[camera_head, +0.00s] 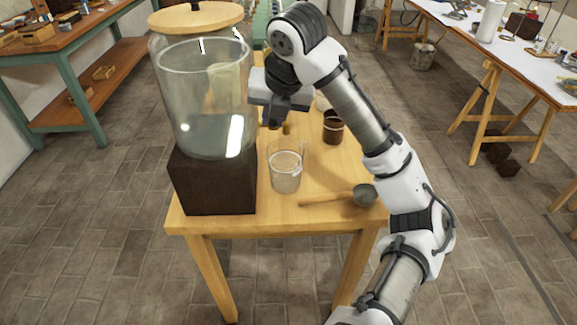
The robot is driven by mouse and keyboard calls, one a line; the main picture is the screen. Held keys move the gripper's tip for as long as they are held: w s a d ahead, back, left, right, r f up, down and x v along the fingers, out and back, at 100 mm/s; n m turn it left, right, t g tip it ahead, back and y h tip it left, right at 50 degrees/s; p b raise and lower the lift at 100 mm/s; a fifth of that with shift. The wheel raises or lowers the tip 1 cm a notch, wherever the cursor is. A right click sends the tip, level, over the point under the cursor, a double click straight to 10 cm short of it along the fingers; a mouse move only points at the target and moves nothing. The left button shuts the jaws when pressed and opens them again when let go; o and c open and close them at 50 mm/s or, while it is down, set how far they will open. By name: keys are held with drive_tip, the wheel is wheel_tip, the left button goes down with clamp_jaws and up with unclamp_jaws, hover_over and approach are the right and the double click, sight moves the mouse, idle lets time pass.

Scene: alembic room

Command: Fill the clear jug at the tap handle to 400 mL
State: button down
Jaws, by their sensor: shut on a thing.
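The clear jug (286,172) stands upright on the wooden table, just right of the dark block under a large glass dispenser (205,105). Pale liquid seems to be in the jug, but its level and any marks are too small to read. My gripper (272,120) is at the right side of the dispenser, above and slightly left of the jug. It is shut at the tap handle, which the gripper mostly hides. No stream of water can be made out.
A ladle with a wooden handle (327,198) lies on the table right of the jug. A dark brown cup (333,127) stands behind it. The dark block (213,182) fills the table's left side. Workbenches stand farther off at both sides.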

drive_tip(key=c, duration=1.3)
unclamp_jaws()
drive_tip(key=shift+c, duration=0.2)
drive_tip(key=shift+o, duration=0.2)
drive_tip(key=o, duration=0.5)
drive_tip(key=shift+r, duration=0.1)
drive_tip(key=shift+a+r+p, duration=0.1)
drive_tip(key=shift+r+p, duration=0.35)
drive_tip(key=shift+p, duration=0.05)
drive_tip(key=shift+c, duration=0.3)
drive_tip(key=shift+r+p, duration=2.75)
drive_tip(key=shift+r, duration=0.3)
drive_tip(key=shift+o, duration=0.2)
